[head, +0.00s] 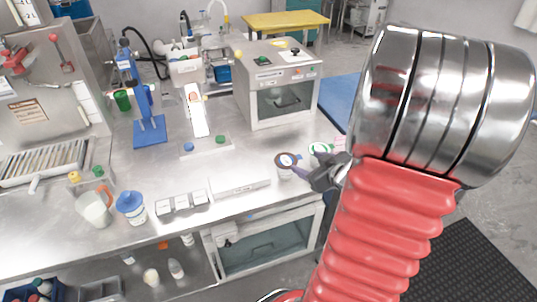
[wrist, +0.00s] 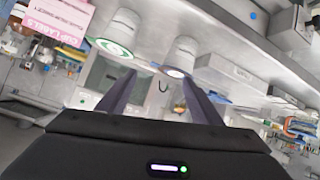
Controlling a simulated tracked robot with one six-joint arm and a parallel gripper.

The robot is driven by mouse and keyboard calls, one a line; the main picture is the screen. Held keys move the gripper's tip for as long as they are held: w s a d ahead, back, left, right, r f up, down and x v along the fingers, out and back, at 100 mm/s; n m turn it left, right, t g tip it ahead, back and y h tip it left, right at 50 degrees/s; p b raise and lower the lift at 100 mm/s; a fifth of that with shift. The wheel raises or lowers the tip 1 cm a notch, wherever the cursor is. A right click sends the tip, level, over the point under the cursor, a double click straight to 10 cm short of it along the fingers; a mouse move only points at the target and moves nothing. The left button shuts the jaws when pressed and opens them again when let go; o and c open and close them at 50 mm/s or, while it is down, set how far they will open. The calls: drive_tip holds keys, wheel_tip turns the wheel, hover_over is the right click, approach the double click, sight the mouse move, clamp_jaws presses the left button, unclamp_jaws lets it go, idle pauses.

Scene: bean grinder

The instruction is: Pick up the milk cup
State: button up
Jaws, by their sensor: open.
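Two pale cups stand near the right end of the steel bench. I cannot read which is the milk cup. My gripper (head: 306,178) is beside them, close to the dark-topped cup and partly in front of it. In the wrist view, my gripper (wrist: 162,92) is open, with nothing held between its fingers.
A pink label card (wrist: 65,20) lies near the green-ringed cup. The bench's front edge runs below the cups.

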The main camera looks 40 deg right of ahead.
drive_tip(key=s+f, duration=0.1)
drive_tip(key=s+a+t+y, duration=0.1)
drive_tip(key=s+f+t+y, duration=0.1)
drive_tip(key=s, duration=0.1)
drive_tip(key=shift+s+a+f, duration=0.1)
drive_tip(key=shift+a+f, duration=0.25)
drive_tip(key=shift+x, duration=4.35)
drive_tip(key=shift+a, duration=0.1)
drive_tip(key=shift+x, duration=2.6)
drive_tip(key=shift+a, duration=0.1)
drive_tip(key=shift+c, duration=0.3)
